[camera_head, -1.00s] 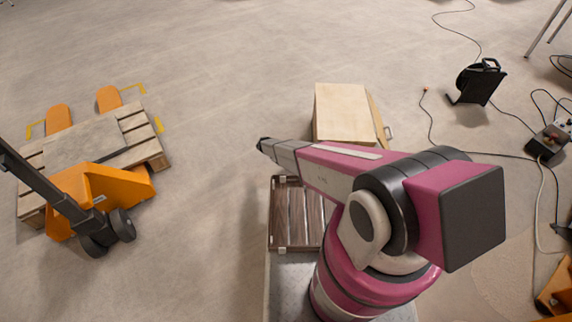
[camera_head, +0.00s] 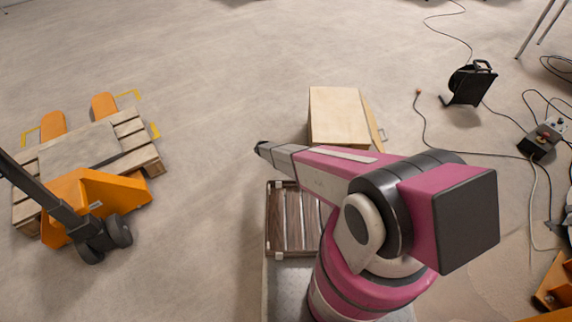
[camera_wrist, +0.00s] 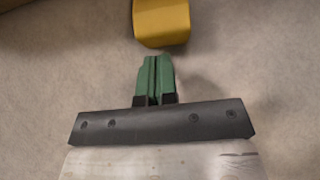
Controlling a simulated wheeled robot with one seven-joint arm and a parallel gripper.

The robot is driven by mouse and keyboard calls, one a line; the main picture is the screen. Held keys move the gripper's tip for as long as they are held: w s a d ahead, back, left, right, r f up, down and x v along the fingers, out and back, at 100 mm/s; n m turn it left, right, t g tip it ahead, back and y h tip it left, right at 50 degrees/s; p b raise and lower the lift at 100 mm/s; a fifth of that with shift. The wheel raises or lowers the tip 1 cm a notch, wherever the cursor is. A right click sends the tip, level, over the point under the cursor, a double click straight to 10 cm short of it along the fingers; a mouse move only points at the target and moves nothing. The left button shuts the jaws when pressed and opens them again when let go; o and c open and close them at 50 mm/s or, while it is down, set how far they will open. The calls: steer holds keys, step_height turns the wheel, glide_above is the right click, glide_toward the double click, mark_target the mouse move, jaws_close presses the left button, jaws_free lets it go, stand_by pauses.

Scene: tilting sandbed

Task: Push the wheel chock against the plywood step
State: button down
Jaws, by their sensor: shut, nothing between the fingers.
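The plywood step (camera_head: 338,117) is a pale wooden box on the floor in the head view, just beyond my arm. In the wrist view, a yellow block (camera_wrist: 161,20), which looks like the wheel chock, lies on the floor at the top edge and is cut off by it. My gripper (camera_wrist: 155,62) has green fingers pressed together with nothing between them. In the picture, its tips point at the block's near side, with a small gap of floor between them. I cannot make out the block or the fingers in the head view. The step is not clearly visible in the wrist view.
An orange pallet jack (camera_head: 95,190) with a wooden pallet (camera_head: 130,150) stands at the left. A black cable reel (camera_head: 470,84) and a socket box (camera_head: 540,138) with loose cables lie at the right. The floor between pallet and step is clear.

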steer(key=shift+w+a, duration=0.15)
steer(key=shift+a, duration=0.85)
steer(key=v, duration=1)
steer(key=s+d+r+m+g+y, duration=0.15)
steer(key=s+d+r+m, duration=0.25)
steer(key=d+r, duration=0.5)
steer(key=s+d+r+m+y, duration=0.35)
steer(key=d+r, duration=0.25)
steer(key=r, duration=0.7)
steer(key=s+d+r+m+y, duration=0.1)
steer(key=s+d+r+m, duration=0.2)
steer(key=s+r, duration=0.2)
steer(key=s+d+r+m+t+y, duration=0.1)
steer(key=s+d+r+m, duration=0.2)
steer(key=s+r, duration=0.3)
steer(key=s+d+r+m+t+y, duration=0.1)
steer(key=s+d+r+m, duration=0.3)
steer(key=r, duration=0.6)
steer(key=shift+s+d+r+y, duration=0.25)
steer(key=shift+s+d+y, duration=0.35)
steer(key=shift+s, duration=0.6)
